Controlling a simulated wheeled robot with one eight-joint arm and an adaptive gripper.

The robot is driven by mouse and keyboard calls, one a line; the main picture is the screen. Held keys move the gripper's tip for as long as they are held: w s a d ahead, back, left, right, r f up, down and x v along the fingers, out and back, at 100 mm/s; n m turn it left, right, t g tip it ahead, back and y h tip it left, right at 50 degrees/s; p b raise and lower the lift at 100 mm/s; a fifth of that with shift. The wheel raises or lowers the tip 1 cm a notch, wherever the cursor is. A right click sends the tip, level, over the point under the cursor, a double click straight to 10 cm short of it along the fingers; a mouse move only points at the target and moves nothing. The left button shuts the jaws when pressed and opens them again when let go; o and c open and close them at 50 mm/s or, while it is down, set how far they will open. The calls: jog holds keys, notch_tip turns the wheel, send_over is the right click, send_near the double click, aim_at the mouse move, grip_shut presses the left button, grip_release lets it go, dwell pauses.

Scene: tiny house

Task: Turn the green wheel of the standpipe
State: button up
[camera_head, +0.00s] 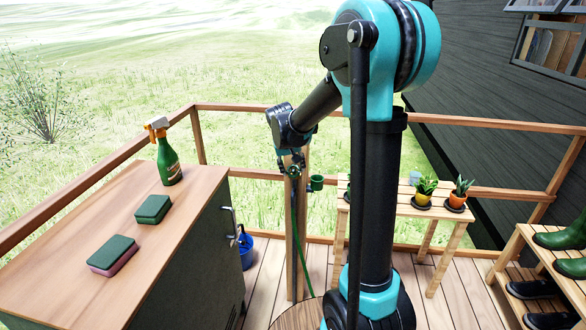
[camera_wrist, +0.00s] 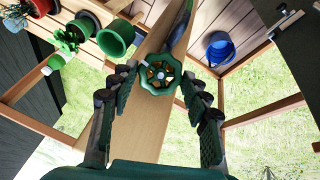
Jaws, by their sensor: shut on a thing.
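The green wheel (camera_wrist: 158,73) is round and spoked with an orange-brown hub, on the wooden post of the standpipe (camera_head: 296,240). In the head view the wheel (camera_head: 293,171) is small and partly covered by my gripper (camera_head: 290,163). In the wrist view my gripper (camera_wrist: 160,76) has one dark finger on each side of the wheel, with the tips at its rim. It is shut on the wheel. A green hose (camera_head: 305,255) hangs down along the post.
A wooden cabinet (camera_head: 65,265) at left bears a green spray bottle (camera_head: 168,160) and two sponges. A blue bucket (camera_head: 246,250) stands by the post. A plant table (camera_head: 390,207) is at right, boots on a shoe rack (camera_head: 535,245) farther right. Railing runs behind.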

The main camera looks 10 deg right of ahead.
jog(key=shift+a+n, duration=0.1)
jog(key=shift+n, duration=0.9)
jog(key=shift+h, duration=0.3)
jog(key=o, duration=1.2)
jog(key=shift+c, duration=0.2)
jog(key=v, duration=1.2)
